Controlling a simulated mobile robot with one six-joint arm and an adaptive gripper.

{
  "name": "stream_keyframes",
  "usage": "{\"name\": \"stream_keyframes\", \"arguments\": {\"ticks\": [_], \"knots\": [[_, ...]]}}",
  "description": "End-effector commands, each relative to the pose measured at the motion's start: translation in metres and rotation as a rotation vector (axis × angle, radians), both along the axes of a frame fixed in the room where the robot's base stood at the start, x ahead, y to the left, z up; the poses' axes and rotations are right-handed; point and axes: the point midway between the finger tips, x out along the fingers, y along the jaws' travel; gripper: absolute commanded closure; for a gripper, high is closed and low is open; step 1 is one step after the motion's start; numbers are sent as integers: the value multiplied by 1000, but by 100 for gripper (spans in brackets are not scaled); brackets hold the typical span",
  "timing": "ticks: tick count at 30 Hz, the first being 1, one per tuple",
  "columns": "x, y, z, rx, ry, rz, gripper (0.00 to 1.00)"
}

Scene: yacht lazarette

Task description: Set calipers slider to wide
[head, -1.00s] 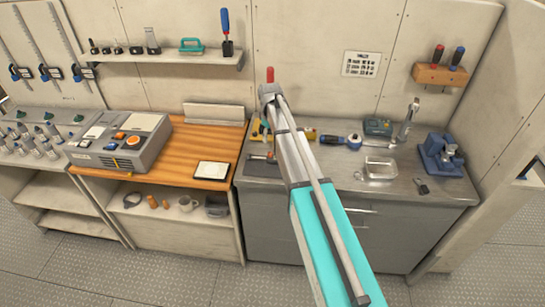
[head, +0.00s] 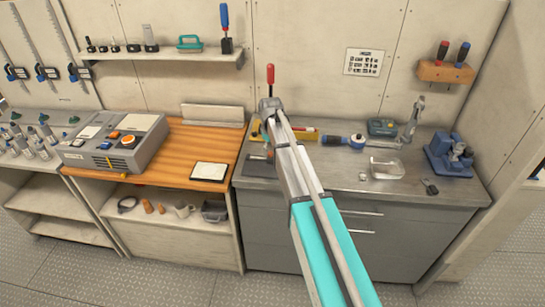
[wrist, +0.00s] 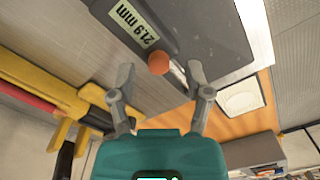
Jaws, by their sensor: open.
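The calipers show in the wrist view as a dark grey body (wrist: 205,32) with a display reading 21.9 mm (wrist: 135,22) and a round orange knob (wrist: 159,62) at its edge. In the head view a dark flat shape on the counter (head: 257,158), left of my arm, appears to be the calipers, partly hidden. My gripper (wrist: 160,82) is open and empty, its two fingers spread with the knob showing between and just beyond the tips. I cannot tell whether anything touches the knob. In the head view my arm hides the gripper's fingers.
Yellow and red tools (wrist: 45,90) lie close to one finger in the wrist view. A wooden bench (head: 180,165) holds a white-faced pad (head: 210,172) and a grey machine (head: 115,142). A clear tray (head: 385,168) and blue vise (head: 448,155) stand right on the metal counter.

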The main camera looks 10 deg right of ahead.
Motion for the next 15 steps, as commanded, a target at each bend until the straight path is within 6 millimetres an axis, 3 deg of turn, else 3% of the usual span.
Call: {"name": "stream_keyframes", "arguments": {"ticks": [6, 15], "knots": [[0, 0, -14, 0, 0, 0, 36], [0, -1, -16, 0, 0, -1, 36]]}}
